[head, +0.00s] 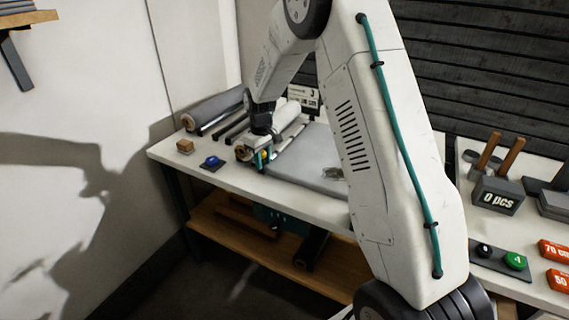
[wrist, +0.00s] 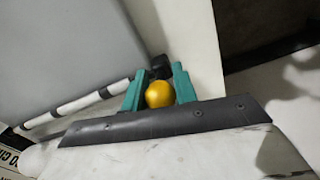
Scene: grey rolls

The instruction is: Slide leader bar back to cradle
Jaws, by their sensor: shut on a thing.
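My gripper (head: 262,160) is at the near edge of the workbench, left of the grey sheet (head: 312,158). In the wrist view its teal fingers (wrist: 160,88) are shut on a yellow ball knob (wrist: 160,94). The knob sits at the end of the leader bar (wrist: 85,106), a thin bar banded white and black along the edge of the grey sheet (wrist: 60,45). The bar also shows in part in the head view (head: 290,141). I cannot pick out the cradle for certain; my arm hides part of the bench.
A grey roll (head: 212,108) lies at the back left of the bench. A wooden block (head: 185,146) and a blue button (head: 211,162) are near the left front. A box reading "0 pcs" (head: 497,196) and a green button (head: 515,261) stand at the right.

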